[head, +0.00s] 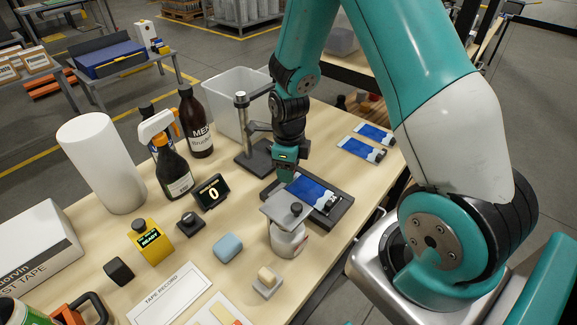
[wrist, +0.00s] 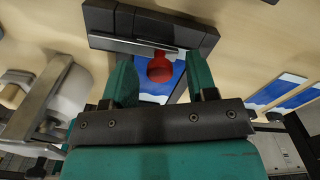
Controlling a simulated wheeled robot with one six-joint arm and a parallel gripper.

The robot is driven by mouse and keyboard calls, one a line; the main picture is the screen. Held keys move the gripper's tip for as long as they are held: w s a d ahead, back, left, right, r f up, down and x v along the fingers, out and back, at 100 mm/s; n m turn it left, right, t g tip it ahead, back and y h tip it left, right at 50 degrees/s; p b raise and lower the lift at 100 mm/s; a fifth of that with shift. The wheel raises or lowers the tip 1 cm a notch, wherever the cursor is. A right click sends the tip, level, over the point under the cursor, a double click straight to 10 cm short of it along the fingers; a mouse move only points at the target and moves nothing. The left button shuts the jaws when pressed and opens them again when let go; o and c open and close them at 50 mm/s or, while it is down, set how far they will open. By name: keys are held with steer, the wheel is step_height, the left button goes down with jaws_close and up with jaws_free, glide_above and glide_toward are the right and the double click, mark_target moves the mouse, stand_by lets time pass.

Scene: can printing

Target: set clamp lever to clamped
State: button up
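The dark fixture (head: 343,211) lies on the table with a blue and white printed sheet (head: 312,190) in it. In the wrist view, a red knob (wrist: 160,68), apparently the clamp lever's handle, stands over the sheet (wrist: 150,97) near the dark bar of the fixture (wrist: 101,20). My gripper (wrist: 159,60) is open, with one finger on each side of the red knob; I cannot tell whether either touches it. In the head view, my gripper (head: 284,172) points down at the fixture's far left end and hides the knob. The lever's setting cannot be told.
A white jar-like device with a flat metal top (head: 285,213) stands close in front of the fixture. A post stand (head: 242,130) and white bin (head: 235,90) stand behind. Bottles (head: 196,125) are left. Other blue sheets (head: 362,149) lie at the right edge.

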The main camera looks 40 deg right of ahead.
step_height(320, 180, up, 17)
steer(key=b, duration=0.1)
steer(key=shift+r+b, duration=0.2)
steer(key=shift+b, duration=0.1)
stand_by(0.5)
steer(key=s+a+r+n+y, duration=0.2)
steer(key=s+a+n, duration=0.7)
steer(key=n, duration=0.9)
steer(key=s+a+r+n+y, duration=0.2)
steer(key=s+a+n, duration=0.7)
steer(key=n, duration=0.8)
steer(key=shift+s+r+n, duration=0.3)
steer(key=shift+r+n, duration=0.1)
steer(key=shift+r, duration=0.1)
